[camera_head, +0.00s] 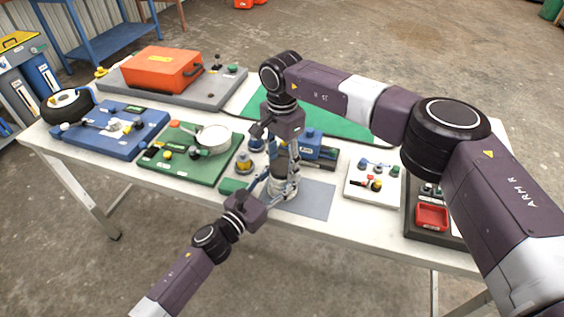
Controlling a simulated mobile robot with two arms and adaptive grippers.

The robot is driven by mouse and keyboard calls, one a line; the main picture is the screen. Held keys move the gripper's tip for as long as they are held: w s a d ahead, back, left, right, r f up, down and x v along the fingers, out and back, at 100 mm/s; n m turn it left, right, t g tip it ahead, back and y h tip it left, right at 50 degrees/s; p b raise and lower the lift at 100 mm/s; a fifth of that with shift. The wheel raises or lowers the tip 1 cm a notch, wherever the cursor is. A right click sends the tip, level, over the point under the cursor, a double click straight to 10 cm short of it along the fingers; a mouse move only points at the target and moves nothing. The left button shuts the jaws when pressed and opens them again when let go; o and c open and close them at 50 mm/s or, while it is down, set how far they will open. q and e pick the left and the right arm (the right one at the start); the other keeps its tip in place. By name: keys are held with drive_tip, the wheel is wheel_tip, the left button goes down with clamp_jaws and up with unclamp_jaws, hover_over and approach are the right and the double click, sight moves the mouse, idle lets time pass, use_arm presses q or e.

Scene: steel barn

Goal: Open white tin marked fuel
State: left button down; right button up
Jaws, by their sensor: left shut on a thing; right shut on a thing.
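A small whitish tin (285,191) stands near the middle of the table, on or beside a grey mat (315,199). Its marking is too small and covered to read. My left gripper (268,183) comes in from the lower left and is shut on the tin's side. My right gripper (284,168) points down from above and is shut at the tin's top. The fingers hide most of the top, so I cannot tell whether the lid has turned or is apart from the body.
A green board with a white pan (214,138) and a blue board (91,132) lie left. An orange case (161,70) sits behind. A blue device (312,140) is close behind the tin. A white board (356,191) and red tray (432,217) lie right.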

sight(282, 166)
drive_tip(key=shift+w+r, duration=0.1)
drive_tip(key=shift+r, duration=0.1)
idle(0.4)
drive_tip(key=shift+r, duration=0.95)
drive_tip(key=shift+r, duration=2)
use_arm(q)
drive_tip(key=c, duration=0.9)
unclamp_jaws()
drive_tip(key=shift+c, duration=0.2)
